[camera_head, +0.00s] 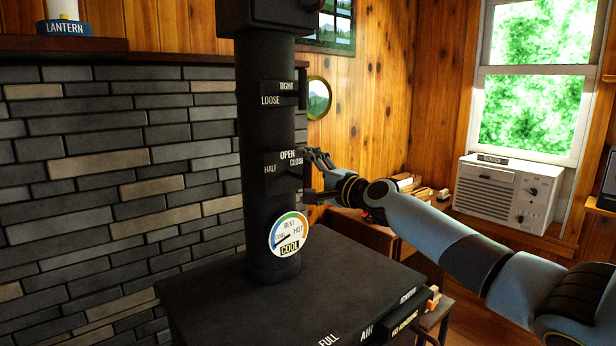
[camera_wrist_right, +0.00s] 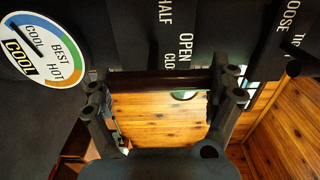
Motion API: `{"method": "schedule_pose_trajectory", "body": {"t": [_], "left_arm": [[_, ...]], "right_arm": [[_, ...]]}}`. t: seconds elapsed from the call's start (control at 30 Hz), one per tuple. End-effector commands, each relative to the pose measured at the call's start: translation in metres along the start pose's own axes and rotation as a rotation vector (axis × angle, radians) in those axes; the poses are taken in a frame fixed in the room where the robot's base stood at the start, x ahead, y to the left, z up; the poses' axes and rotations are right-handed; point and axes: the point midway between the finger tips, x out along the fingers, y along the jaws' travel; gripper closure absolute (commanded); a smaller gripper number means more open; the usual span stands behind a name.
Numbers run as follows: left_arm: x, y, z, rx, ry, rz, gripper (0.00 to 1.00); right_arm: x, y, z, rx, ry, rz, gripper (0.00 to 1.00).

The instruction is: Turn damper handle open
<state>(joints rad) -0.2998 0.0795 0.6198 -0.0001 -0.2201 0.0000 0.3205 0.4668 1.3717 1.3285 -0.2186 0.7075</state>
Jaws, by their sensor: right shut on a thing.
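The black stovepipe (camera_head: 262,215) stands upright on the stove. Its damper plate (camera_head: 270,180) is lettered OPEN, HALF and CLOSE. My right gripper (camera_head: 309,176) is at the right side of this plate, shut on the dark damper handle (camera_wrist_right: 165,82). In the right wrist view the handle is a dark bar running between the fingertips (camera_wrist_right: 163,95). The CLOSE label is partly cut off there. I cannot tell exactly which label the handle points to. My left gripper is not in view.
A second plate (camera_head: 278,100) marked TIGHT and LOOSE sits higher on the pipe. A round gauge (camera_head: 289,235) reading COOL is below. The stove top (camera_head: 220,295) spreads underneath.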

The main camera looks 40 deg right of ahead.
Motion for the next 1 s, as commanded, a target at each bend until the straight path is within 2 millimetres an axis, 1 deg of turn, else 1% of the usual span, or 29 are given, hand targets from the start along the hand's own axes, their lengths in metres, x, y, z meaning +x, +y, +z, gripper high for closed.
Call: {"method": "schedule_pose_trajectory", "body": {"t": [0.4,0.43,0.5,0.8,0.87,1.0], "left_arm": [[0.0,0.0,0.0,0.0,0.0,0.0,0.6],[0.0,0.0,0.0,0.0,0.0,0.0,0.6],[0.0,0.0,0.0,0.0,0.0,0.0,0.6],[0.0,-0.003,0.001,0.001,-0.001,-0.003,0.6],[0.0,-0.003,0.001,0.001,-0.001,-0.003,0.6],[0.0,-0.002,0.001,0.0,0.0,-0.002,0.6]], "right_arm": [[0.0,0.0,0.0,0.013,0.0,0.0,0.41],[0.0,0.0,0.0,0.013,0.0,0.0,0.06],[0.0,0.0,0.0,0.012,0.0,0.0,0.0],[-0.002,0.001,0.0,0.008,0.0,0.001,0.0],[-0.007,0.002,-0.001,0.006,0.001,0.003,0.0],[-0.03,0.002,0.0,0.003,-0.002,0.004,0.0]]}}
